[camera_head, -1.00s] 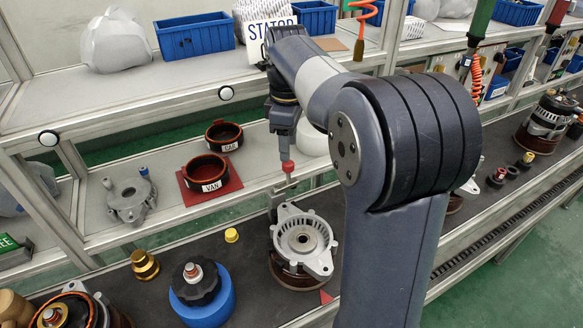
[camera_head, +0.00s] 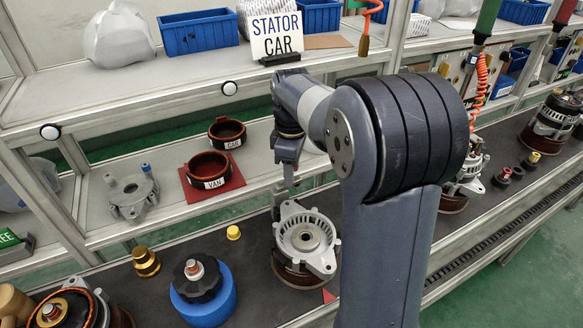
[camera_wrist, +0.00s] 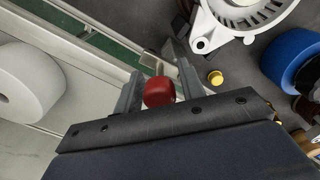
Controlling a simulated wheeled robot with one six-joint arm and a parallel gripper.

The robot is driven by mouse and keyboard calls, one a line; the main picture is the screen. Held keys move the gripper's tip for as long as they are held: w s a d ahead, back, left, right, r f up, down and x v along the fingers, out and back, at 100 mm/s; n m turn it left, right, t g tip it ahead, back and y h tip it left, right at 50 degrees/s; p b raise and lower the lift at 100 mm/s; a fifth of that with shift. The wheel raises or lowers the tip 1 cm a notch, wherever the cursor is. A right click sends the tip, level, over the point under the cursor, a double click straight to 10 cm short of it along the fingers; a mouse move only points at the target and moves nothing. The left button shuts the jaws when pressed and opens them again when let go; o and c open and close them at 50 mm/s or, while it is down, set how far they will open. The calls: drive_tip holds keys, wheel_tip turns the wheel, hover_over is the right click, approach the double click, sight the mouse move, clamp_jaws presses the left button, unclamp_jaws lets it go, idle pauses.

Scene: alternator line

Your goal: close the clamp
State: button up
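The clamp's red knob (camera_wrist: 159,92) shows in the wrist view between the two fingers of my gripper (camera_wrist: 160,88), with a grey metal bar behind it. The fingers look apart, close to the knob's sides; firm contact is not visible. In the head view my gripper (camera_head: 288,178) points down just behind the grey alternator housing (camera_head: 306,238), and hides the knob. The housing lies flat on the dark line and also shows at the top of the wrist view (camera_wrist: 243,15). The clamp's lower part is mostly hidden.
A blue round fixture (camera_head: 215,302) with a black knob, a brass part (camera_head: 145,261) and a yellow cap (camera_head: 233,232) stand left of the housing. A red mat (camera_head: 220,186) with a ring marked VAN (camera_head: 208,171) lies on the shelf behind. A STATOR CAR sign (camera_head: 277,38) stands above.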

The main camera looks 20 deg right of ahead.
drive_tip(key=c, duration=0.7)
drive_tip(key=m+p, duration=0.1)
drive_tip(key=s+m+p, duration=0.1)
drive_tip(key=m, duration=0.1)
drive_tip(key=shift+r, duration=0.15)
drive_tip(key=s+a+m+p, duration=0.1)
drive_tip(key=m, duration=0.4)
drive_tip(key=s+m+p, duration=0.1)
drive_tip(key=m, duration=0.4)
drive_tip(key=s+a+m+p, duration=0.1)
drive_tip(key=m+p, duration=0.1)
drive_tip(key=m, duration=0.3)
drive_tip(key=shift+s+a+m, duration=0.1)
drive_tip(key=shift+a+m, duration=0.2)
drive_tip(key=shift+m, duration=0.1)
drive_tip(key=o, duration=1)
drive_tip(key=shift+c, duration=0.2)
